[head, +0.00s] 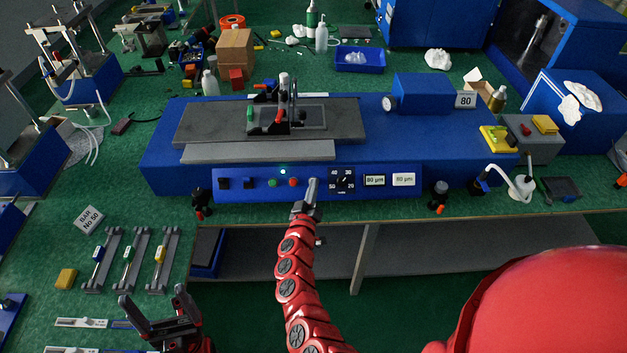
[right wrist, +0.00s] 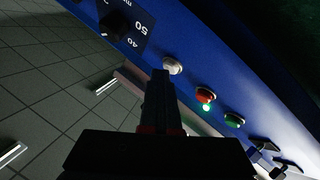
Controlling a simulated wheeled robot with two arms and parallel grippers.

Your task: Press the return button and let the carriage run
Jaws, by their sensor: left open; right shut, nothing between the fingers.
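The blue press has a front panel (head: 235,185) with a green button (head: 272,183), a red button (head: 293,182) and a small lit lamp (head: 283,171). My right gripper (head: 313,185) is shut and empty, upright in front of the panel between the red button and the dial. In the right wrist view a pale round button (right wrist: 172,66) sits just beside its fingertips (right wrist: 161,76); contact cannot be told. No label shows which is the return button. The carriage (head: 285,118) stands on the grey bed. My left gripper (head: 158,318) is open and empty at lower left.
A dial (head: 343,183) and two displays (head: 375,180) are right of my right gripper. Dark screwdriver-like tools in stands (head: 201,204) flank the press front. Labelled bars in grey holders (head: 131,258) lie at left. The bench edge runs below the panel.

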